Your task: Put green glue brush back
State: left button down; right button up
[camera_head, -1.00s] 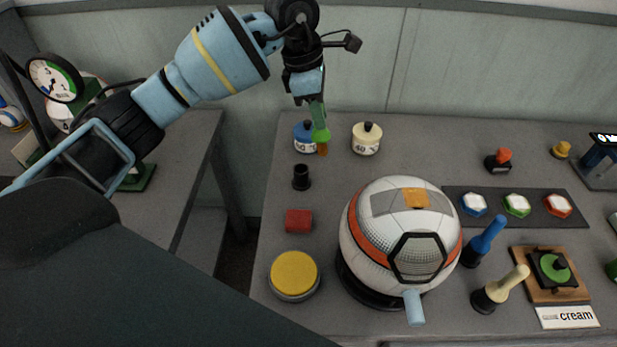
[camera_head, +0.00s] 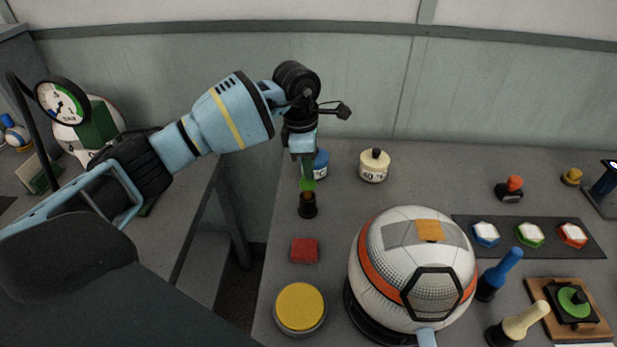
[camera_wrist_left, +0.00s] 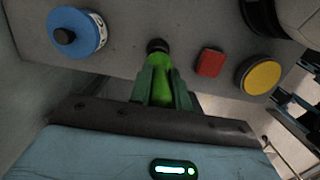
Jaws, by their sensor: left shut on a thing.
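The green glue brush (camera_head: 307,184) hangs upright, tip down, in my left gripper (camera_head: 304,165), which is shut on its handle. Its brown bristles overlap the mouth of the small black holder (camera_head: 307,211); I cannot tell how deep they are inside it. In the left wrist view the green brush (camera_wrist_left: 160,78) sits between the gripper's green fingers (camera_wrist_left: 163,95). The black holder (camera_wrist_left: 156,46) shows just beyond the brush there, mostly hidden. My right gripper is in neither view.
A blue pot (camera_head: 321,164) stands close behind the gripper, a cream pot (camera_head: 374,167) to its right. A red block (camera_head: 304,250) and a yellow button (camera_head: 300,307) lie in front of the holder. A large white ball (camera_head: 405,250) stands to the right. Blue and cream brushes stand further right.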

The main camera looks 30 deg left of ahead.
pick_arm(q)
jog(key=shift+f, duration=1.85)
jog(key=shift+f, duration=0.2)
jog(key=c, duration=1.3)
grip_release()
jog(key=r, duration=0.4)
jog(key=a+r, duration=0.1)
jog(key=r, duration=0.7)
jog(key=shift+s+a+r, duration=0.15)
jog(key=shift+s, duration=0.15)
